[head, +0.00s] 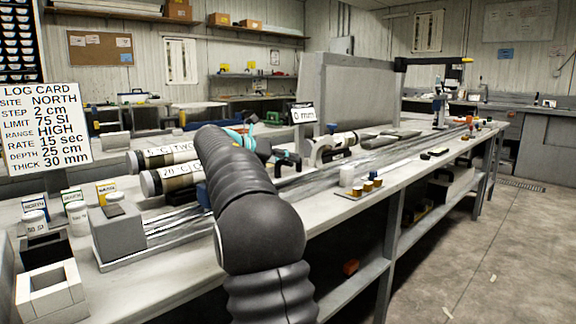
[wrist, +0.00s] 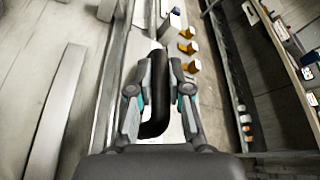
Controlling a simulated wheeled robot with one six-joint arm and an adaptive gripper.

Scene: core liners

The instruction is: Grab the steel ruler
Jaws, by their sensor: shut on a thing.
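My gripper (wrist: 162,78) is shut on a black curved bar (wrist: 156,122) in the wrist view. The bar bends round at its near end between the fingers; what it belongs to is unclear. I cannot pick out a steel ruler for certain in either view. Long grey metal strips run along the bench (head: 185,222), and none shows clear ruler markings.
Two labelled core tubes (head: 160,157) lie left of my arm. A grey panel (head: 350,92) rises behind. A grey box (head: 118,232) stands at the near left. The floor at right is mostly open.

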